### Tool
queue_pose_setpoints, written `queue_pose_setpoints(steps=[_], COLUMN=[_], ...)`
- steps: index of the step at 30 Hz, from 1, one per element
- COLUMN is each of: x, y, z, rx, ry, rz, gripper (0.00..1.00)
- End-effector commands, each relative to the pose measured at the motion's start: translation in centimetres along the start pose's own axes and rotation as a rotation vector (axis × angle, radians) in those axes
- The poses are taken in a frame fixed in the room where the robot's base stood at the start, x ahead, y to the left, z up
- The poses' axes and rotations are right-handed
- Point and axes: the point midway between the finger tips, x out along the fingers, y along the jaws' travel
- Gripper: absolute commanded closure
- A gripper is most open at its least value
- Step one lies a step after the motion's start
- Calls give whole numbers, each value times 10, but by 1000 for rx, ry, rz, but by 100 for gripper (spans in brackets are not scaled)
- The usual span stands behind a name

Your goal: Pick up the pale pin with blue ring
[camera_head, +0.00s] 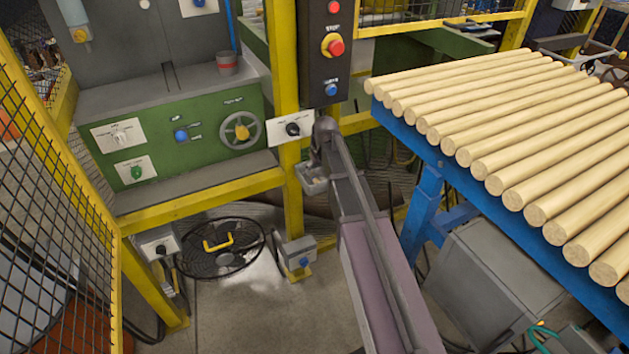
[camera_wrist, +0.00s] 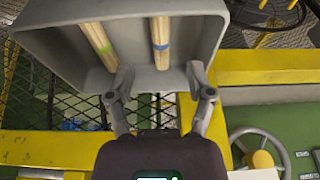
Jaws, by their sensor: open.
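The pale pin with blue ring (camera_wrist: 160,30) lies in a grey open bin (camera_wrist: 68,62) in the wrist view, its near end toward my gripper. A second pale pin with a green ring (camera_wrist: 95,36) lies to its left, tilted and apart from it. My gripper (camera_wrist: 160,70) is open and empty. Its fingers stand on either side of the blue-ringed pin's near end in the picture; I cannot tell the depth between them. In the head view a small grey bin (camera_head: 314,186) shows beside the end of my arm, but the pins are not distinct there.
A yellow post (camera_head: 287,100) stands close beside the bin. A green machine panel (camera_head: 175,135) with a handwheel (camera_head: 240,130) is to the left. A blue rack (camera_head: 500,200) bearing several pale wooden rods is to the right. A wire mesh guard (camera_head: 55,190) is at far left.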

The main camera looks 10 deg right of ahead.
Motion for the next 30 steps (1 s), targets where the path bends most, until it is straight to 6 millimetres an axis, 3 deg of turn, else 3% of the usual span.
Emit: queue_pose_setpoints(steps=[15,30], x=[42,47], y=[-1,-1], z=[1,1], rx=[0,0], ry=[0,0], rz=[0,0], gripper=[31,31])
